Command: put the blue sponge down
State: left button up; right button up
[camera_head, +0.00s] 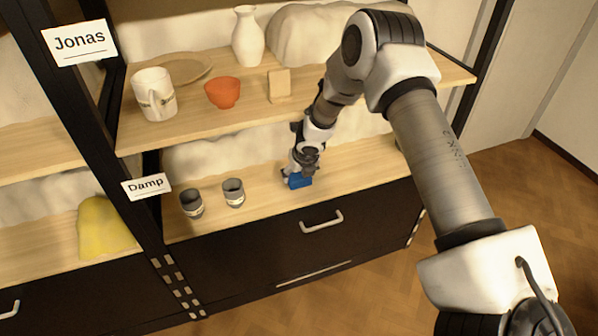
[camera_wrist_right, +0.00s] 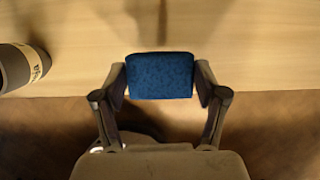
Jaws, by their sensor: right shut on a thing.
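The blue sponge (camera_head: 299,181) is a small block at the front of the lower shelf board (camera_head: 350,160) in the head view. My right gripper (camera_head: 300,172) is over it, pointing down. In the right wrist view the sponge (camera_wrist_right: 160,76) sits between the two fingers of my right gripper (camera_wrist_right: 160,82), which are shut on its sides. The sponge is close to the board; I cannot tell whether it touches it. My left gripper is not in view.
Two grey cups (camera_head: 191,204) (camera_head: 233,193) stand left of the sponge on the same board. The board right of the sponge looks clear.

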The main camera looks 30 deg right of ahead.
aim_at(299, 182)
notch_tip(299, 182, down, 4)
jog(key=b, duration=0.3)
jog(key=shift+r, duration=0.15)
jog(key=shift+c, duration=0.4)
jog(key=shift+f, duration=0.25)
jog(key=o, duration=1.2)
jog(key=shift+w, duration=0.1)
jog(key=shift+r, duration=0.1)
jog(key=shift+r, duration=0.1)
